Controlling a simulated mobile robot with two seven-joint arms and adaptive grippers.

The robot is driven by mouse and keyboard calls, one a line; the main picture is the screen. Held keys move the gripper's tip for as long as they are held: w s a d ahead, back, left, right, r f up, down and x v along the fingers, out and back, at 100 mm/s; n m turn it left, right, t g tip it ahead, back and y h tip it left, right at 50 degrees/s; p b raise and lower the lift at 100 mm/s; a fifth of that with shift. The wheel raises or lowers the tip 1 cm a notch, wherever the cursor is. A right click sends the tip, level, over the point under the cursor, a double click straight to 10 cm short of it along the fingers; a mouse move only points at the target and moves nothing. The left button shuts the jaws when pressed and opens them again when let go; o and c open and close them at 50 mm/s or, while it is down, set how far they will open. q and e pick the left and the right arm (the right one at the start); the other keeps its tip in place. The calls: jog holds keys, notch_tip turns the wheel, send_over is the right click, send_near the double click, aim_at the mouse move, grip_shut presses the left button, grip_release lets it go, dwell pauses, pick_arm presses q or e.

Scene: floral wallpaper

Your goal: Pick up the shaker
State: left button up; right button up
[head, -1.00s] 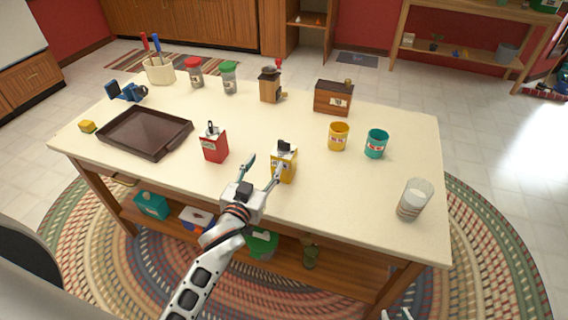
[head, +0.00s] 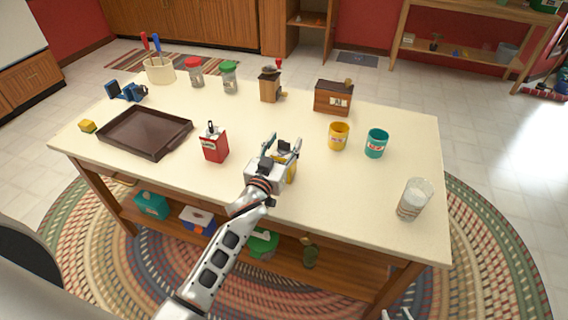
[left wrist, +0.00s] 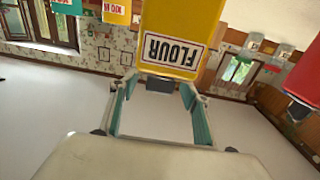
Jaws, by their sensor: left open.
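A yellow canister labelled FLOUR (head: 291,173) stands at the table's near edge, partly hidden behind my left gripper (head: 283,150). In the left wrist view the yellow canister (left wrist: 180,25) appears upside down, its dark knob near the fingertips. My left gripper (left wrist: 160,88) is open there, with nothing clamped between its fingers. A jar with a red lid (head: 195,74) and one with a green lid (head: 229,79) stand at the back; a clear glass (head: 413,200) with pale contents stands at the right. I cannot tell which is the shaker. Only a bit of my right gripper (head: 400,314) shows at the bottom edge.
A red canister (head: 214,144) stands left of my gripper, beside a dark tray (head: 145,148). A grinder (head: 270,87) and a wooden box (head: 333,98) are behind. The table between cups and glass is clear.

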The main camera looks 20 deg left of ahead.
pick_arm(q)
jog(key=shift+c, duration=0.3)
grip_shut()
jog(key=shift+r, duration=0.1)
